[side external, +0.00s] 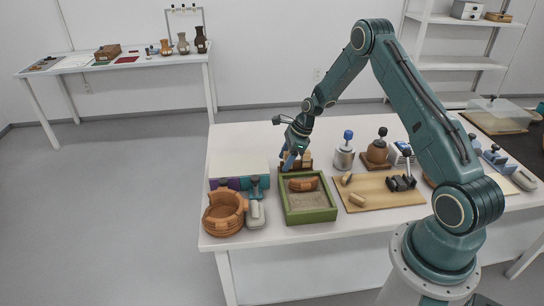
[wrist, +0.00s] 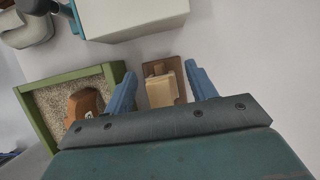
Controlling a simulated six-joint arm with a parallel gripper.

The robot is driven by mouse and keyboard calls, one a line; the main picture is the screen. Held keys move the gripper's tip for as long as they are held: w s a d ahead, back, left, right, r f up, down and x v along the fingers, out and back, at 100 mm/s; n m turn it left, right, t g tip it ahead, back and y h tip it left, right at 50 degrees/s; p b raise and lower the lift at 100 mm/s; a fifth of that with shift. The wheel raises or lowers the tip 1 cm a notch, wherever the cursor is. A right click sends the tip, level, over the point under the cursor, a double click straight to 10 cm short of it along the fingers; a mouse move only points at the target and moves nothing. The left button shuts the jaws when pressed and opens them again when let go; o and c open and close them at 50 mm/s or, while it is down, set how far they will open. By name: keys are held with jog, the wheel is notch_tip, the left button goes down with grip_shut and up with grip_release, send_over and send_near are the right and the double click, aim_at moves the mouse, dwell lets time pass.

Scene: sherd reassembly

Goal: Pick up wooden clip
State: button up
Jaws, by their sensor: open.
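The pale wooden clip (wrist: 160,90) appears to be one of the light wooden pieces in a brown wooden holder (wrist: 179,68); I cannot tell the pieces apart. In the side view the light wooden pieces (side external: 307,160) are partly hidden by my gripper (side external: 288,163). My gripper is open, pointing down over the holder. In the wrist view its two blue fingers (wrist: 160,72) stand on either side of the pale wood, with gaps visible. Nothing is held. The lower part of the wood is hidden by the gripper body.
A green-framed sand tray (side external: 310,215) with an orange-brown sherd (side external: 303,184) lies just in front of the holder. A brown pot (side external: 225,213) and a white box (side external: 238,170) stand left.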

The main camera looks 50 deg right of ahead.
aim_at(286, 153)
dwell(0.3)
jog(key=c, duration=0.8)
jog(key=shift+r, duration=0.1)
notch_tip(286, 153, up, 20)
jog(key=shift+f, duration=0.1)
dwell(0.3)
dwell(0.5)
